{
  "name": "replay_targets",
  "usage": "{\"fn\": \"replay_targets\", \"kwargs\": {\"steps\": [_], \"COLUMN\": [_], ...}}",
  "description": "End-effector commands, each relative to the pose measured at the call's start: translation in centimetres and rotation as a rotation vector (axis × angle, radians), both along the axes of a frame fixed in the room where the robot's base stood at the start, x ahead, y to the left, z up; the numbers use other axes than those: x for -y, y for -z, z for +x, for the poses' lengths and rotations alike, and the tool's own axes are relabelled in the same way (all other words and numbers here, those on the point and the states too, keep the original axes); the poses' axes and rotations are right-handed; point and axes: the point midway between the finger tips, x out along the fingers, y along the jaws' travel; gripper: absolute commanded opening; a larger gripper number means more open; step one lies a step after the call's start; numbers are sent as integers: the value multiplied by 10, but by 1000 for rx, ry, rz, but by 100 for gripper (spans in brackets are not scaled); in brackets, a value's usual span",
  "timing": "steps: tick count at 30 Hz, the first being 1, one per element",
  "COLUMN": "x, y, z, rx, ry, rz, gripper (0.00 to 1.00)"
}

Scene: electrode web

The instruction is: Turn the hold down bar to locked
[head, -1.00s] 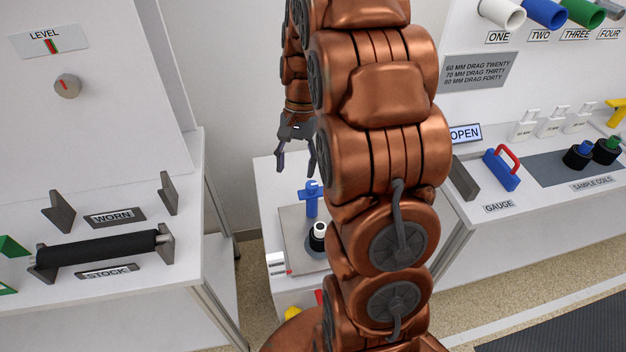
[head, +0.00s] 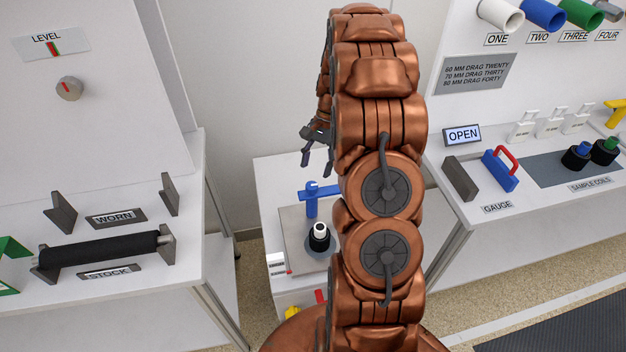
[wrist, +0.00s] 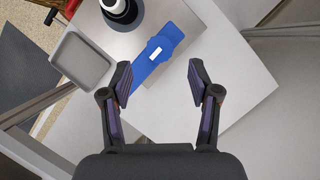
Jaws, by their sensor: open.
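The blue hold down bar (head: 322,190) sits on top of a blue post (head: 311,206) on the small middle table, behind a black coil with a white core (head: 319,236). In the wrist view the blue bar (wrist: 170,38) lies diagonally beyond my fingertips, with a small white mark on it. My gripper (head: 318,157) is above and behind the bar in the head view, pointing down. In the wrist view my gripper (wrist: 158,78) is open and empty, with the bar's lower left end near the left finger. My arm hides part of the bar's right side in the head view.
A grey plate (head: 290,225) lies under the post and coil. A grey tray (wrist: 78,62) is at the left in the wrist view. A left bench (head: 190,245) and a right bench (head: 440,180) flank the small table. An OPEN sign (head: 463,135) stands on the right bench.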

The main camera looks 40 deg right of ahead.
Motion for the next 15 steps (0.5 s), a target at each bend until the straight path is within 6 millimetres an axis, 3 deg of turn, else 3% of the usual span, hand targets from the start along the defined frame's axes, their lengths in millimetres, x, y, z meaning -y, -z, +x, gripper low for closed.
{"fn": "replay_targets", "kwargs": {"steps": [9,15], "x": [-16,-21], "y": [39,50], "z": [-6,-8], "rx": [-4,-5], "ry": [-1,-1], "rz": [3,3], "gripper": [61,61]}}
